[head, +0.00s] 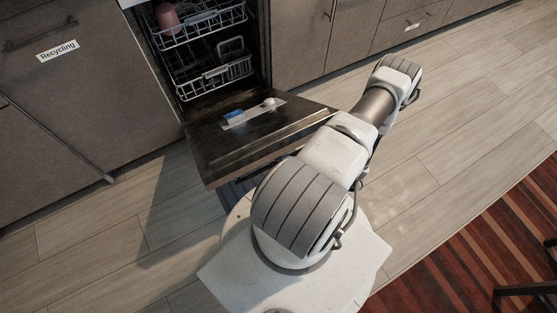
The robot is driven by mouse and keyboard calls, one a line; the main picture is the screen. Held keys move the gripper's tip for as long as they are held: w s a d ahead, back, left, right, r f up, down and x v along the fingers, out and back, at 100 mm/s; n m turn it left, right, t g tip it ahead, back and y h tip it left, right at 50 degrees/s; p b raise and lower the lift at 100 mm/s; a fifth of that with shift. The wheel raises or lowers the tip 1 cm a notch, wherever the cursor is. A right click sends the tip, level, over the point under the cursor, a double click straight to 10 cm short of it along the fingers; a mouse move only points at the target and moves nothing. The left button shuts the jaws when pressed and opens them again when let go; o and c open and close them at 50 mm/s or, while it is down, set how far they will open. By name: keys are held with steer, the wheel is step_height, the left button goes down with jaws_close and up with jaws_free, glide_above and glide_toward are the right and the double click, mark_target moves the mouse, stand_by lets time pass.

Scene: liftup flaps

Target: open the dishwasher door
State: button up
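The dishwasher door (213,147) is swung down and lies out over the floor, a little tilted or near flat. Its inner face shows, with a small blue and white part (235,117) on it. The dishwasher's inside shows behind it, with an upper rack (205,24) and a lower rack (212,80). My arm reaches from the bottom middle up to the right, over the door's right corner. My gripper is not visible; the arm's far end is near the top right, apart from the dishwasher opening.
A pink cup (167,16) is in the upper rack. Grey cabinets (65,95) stand on both sides, one labelled Recycling. A striped rug (490,240) and a dark furniture leg (525,290) are at the lower right. The wood floor (460,130) at right is clear.

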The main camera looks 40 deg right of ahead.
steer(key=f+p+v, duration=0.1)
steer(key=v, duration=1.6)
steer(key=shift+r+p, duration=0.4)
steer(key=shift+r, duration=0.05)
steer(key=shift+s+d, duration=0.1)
